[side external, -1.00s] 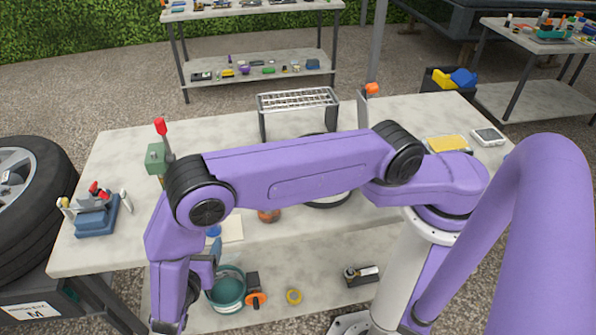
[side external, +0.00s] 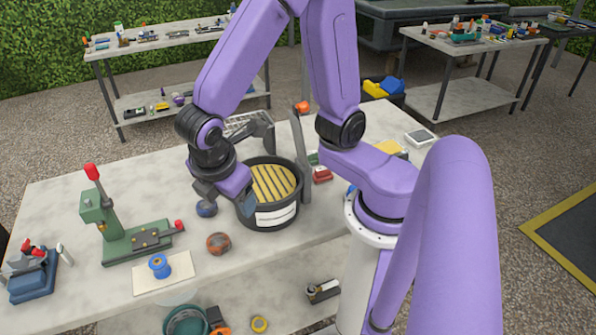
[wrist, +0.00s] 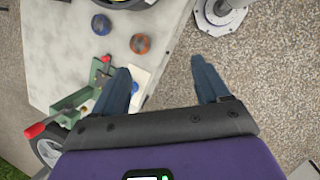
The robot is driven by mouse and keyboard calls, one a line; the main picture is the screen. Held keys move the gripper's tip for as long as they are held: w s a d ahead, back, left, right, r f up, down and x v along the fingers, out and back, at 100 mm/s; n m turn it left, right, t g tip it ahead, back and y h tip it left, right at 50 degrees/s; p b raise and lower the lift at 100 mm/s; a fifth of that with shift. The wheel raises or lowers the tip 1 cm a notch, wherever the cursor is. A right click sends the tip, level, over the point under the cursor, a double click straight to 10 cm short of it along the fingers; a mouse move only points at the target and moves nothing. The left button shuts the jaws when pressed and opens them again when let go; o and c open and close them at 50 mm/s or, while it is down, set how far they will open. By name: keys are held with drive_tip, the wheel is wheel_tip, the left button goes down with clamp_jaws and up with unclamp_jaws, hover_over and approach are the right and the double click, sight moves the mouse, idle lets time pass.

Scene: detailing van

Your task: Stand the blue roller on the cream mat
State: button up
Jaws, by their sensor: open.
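The blue roller (side external: 160,267) looks upright, one round end facing up, on the cream mat (side external: 180,283) near the table's front edge. In the wrist view the roller (wrist: 136,88) is partly hidden by a finger, with the cream mat (wrist: 146,77) around it. My gripper (side external: 226,200) is apart from the roller, up and to its right in the side view, in front of the black drum. In the wrist view my gripper (wrist: 164,85) has its fingers wide apart with nothing between them.
A green press with a red-knobbed lever (side external: 100,215) stands behind the mat. A brown-orange round piece (side external: 218,243) and a dark blue one (side external: 206,208) lie to the mat's right. A black drum with a yellow slatted top (side external: 270,213) stands further right.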

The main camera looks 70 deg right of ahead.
drive_tip(key=s+d+r+m+g+y, duration=0.1)
drive_tip(key=s+d+r+m+y, duration=0.2)
drive_tip(key=s+d, duration=0.3)
drive_tip(key=s+y, duration=0.1)
drive_tip(key=s, duration=0.3)
drive_tip(key=shift+s+d, duration=0.4)
idle(0.5)
